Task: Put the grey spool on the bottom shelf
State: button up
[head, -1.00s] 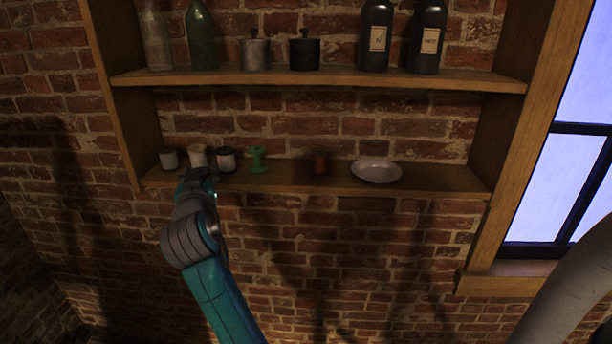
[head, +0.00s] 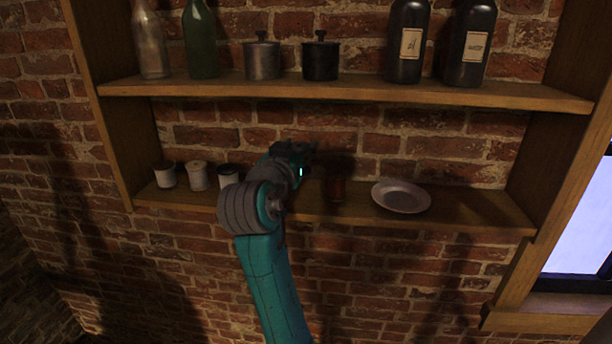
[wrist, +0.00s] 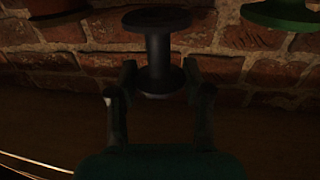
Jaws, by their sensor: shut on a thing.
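In the wrist view a dark grey spool (wrist: 158,50) with wide flanges sits between the fingertips of my gripper (wrist: 159,80), which is shut on it. In the head view my gripper (head: 305,150) is in front of the bottom shelf (head: 465,213), near its middle and below the top shelf. The spool cannot be made out there, and I cannot tell whether it touches the shelf.
Three small pale containers (head: 197,177) stand on the bottom shelf's left. A green object (wrist: 285,14) shows in the wrist view. Bottles and pots (head: 320,60) fill the top shelf.

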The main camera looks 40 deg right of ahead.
jog(key=shift+f, duration=2.85)
jog(key=shift+f, duration=0.15)
jog(key=o, duration=1)
jog(key=shift+a, duration=0.3)
jog(key=v, duration=1.1)
jog(key=shift+s+a, duration=0.2)
jog(key=shift+a, duration=0.05)
